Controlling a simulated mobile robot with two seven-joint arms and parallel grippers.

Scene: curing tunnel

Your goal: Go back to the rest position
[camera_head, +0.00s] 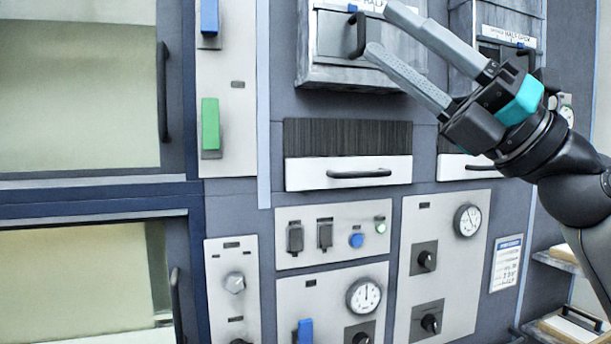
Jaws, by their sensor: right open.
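My right gripper (377,32) comes in from the right with its two long grey fingers spread apart. It is open and nothing shows between the fingers. The fingertips are in front of the upper grey door (338,40), near its black handle (358,36). Whether the lower finger touches the handle I cannot tell. My left gripper does not show.
A wall of panels fills the view. A drawer (308,175) with a bar handle is below the gripper. Switch panels with dials (365,296) are lower down. Two windowed doors (80,90) are at left. Shelves (545,258) stand at lower right.

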